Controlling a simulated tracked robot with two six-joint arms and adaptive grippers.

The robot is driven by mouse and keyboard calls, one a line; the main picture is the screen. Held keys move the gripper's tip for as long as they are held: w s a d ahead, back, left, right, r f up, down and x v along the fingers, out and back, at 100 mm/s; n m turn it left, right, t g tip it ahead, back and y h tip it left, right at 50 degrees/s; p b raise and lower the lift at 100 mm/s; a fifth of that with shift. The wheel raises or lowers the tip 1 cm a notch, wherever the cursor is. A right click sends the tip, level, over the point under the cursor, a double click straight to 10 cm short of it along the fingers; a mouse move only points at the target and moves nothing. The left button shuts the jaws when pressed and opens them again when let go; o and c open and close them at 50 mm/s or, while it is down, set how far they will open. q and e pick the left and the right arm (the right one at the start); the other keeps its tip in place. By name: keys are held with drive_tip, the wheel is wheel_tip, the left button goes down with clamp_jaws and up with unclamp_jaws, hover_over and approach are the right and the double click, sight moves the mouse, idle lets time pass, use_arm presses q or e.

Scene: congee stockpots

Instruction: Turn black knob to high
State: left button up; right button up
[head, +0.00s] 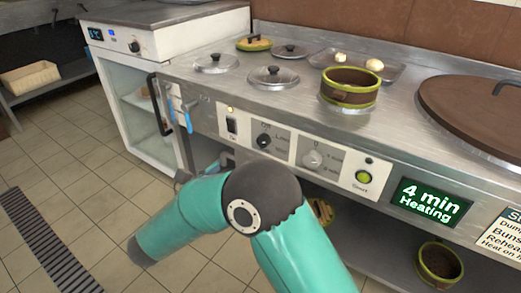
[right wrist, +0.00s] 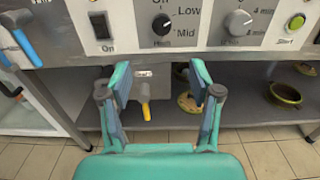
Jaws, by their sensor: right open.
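In the head view my right arm hides most of this gripper. My left gripper is not in view.
A power switch (head: 231,125) sits left of the knob; a grey timer knob (head: 312,159) and green start button (head: 363,177) sit right. A display (head: 431,202) reads "4 min Heating". Blue-handled tools (head: 188,117) hang at the panel's left. A shelf (right wrist: 260,111) is below.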

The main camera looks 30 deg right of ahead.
sight(260, 143)
drive_tip(key=b+x, duration=0.4)
drive_tip(key=x, duration=0.9)
drive_tip(key=shift+d+f, duration=0.1)
drive_tip(key=shift+f, duration=0.05)
drive_tip(key=shift+w+d, duration=0.25)
drive_tip(key=shift+d, duration=0.4)
drive_tip(key=c, duration=1.1)
drive_tip(key=shift+d, duration=0.1)
drive_tip(key=shift+c, duration=0.2)
